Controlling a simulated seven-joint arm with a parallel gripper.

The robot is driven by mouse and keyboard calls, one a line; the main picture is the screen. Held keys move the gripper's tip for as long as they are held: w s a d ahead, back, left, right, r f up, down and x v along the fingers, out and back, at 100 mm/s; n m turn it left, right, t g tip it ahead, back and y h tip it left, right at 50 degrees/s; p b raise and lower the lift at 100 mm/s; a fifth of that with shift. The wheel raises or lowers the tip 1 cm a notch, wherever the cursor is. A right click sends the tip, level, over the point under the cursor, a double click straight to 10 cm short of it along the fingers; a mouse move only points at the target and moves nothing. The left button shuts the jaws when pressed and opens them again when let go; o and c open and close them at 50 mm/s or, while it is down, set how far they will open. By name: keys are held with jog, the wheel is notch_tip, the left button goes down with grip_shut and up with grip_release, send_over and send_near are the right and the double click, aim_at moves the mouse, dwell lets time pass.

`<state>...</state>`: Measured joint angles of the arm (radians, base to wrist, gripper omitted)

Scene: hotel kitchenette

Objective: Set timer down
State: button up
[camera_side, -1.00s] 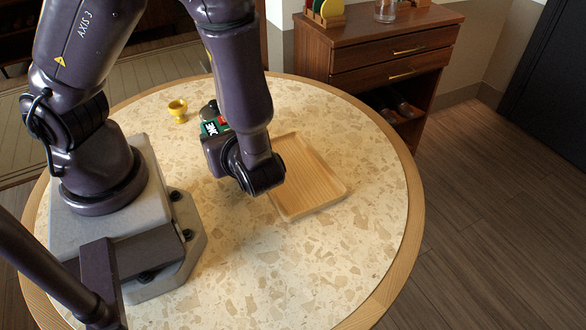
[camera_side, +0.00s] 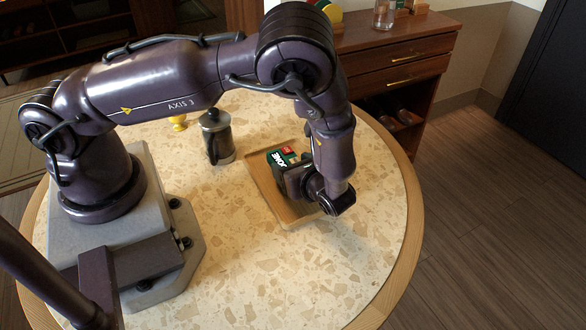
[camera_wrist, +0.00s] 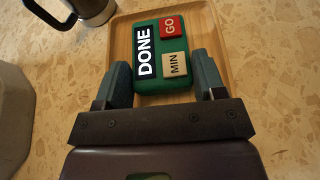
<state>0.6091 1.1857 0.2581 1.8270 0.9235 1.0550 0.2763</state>
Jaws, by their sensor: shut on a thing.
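The timer (camera_side: 280,158) is a green block with a dark DONE panel, a red GO button and a pale MIN button. In the wrist view the timer (camera_wrist: 160,52) sits between the two fingers of my gripper (camera_wrist: 162,72), which is shut on its sides. In the side view my gripper (camera_side: 290,178) points down over the wooden tray (camera_side: 262,188), partly hidden by my arm. The wrist view shows the tray (camera_wrist: 218,30) behind and around the timer. I cannot tell whether the timer touches the tray floor.
The round speckled table (camera_side: 270,270) is clear in front. A wooden cabinet (camera_side: 395,60) stands behind the table.

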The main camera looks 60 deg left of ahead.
jog(key=shift+f, duration=0.45)
jog(key=o, duration=1)
jog(key=shift+f, duration=0.15)
jog(key=shift+o, duration=0.2)
